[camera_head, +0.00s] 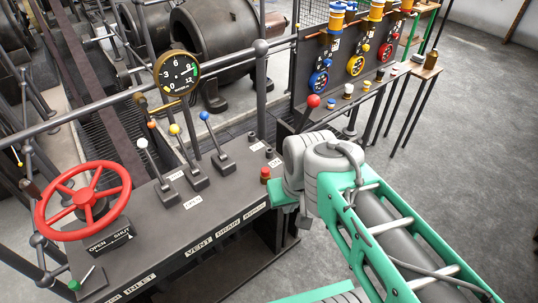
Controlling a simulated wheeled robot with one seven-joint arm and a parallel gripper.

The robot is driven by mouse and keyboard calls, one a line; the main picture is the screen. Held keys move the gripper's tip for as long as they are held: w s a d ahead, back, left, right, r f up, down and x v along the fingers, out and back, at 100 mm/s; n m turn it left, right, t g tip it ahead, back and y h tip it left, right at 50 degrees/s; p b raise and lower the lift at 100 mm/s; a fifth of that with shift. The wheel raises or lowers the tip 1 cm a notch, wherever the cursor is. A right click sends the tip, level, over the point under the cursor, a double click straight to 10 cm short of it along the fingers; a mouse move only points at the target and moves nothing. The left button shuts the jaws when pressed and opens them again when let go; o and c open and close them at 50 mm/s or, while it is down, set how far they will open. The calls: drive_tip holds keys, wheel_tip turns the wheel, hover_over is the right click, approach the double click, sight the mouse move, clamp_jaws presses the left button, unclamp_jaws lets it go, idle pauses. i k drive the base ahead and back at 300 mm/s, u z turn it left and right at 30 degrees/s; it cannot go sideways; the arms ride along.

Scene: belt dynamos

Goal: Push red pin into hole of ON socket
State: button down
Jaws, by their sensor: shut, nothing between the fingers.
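The red pin (265,173) stands upright near the right end of the dark console top, with a red cap and a darker collar below it. Small round dark sockets (253,136) and (269,152) lie behind it, beside small white labels. I cannot read which label says ON. My gripper (284,194) is at the console's right edge, just right of and in front of the pin. Its green hand shows, and its fingers are mostly hidden by the wrist. It is shut and holds nothing. I cannot tell whether it touches the pin.
A panel with coloured dials (355,65) is at the back right. Grey floor is open at right.

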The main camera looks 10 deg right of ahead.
sight(265, 170)
drive_tip(key=z, duration=0.45)
drive_tip(key=i, duration=0.6)
drive_tip(key=u, duration=2.25)
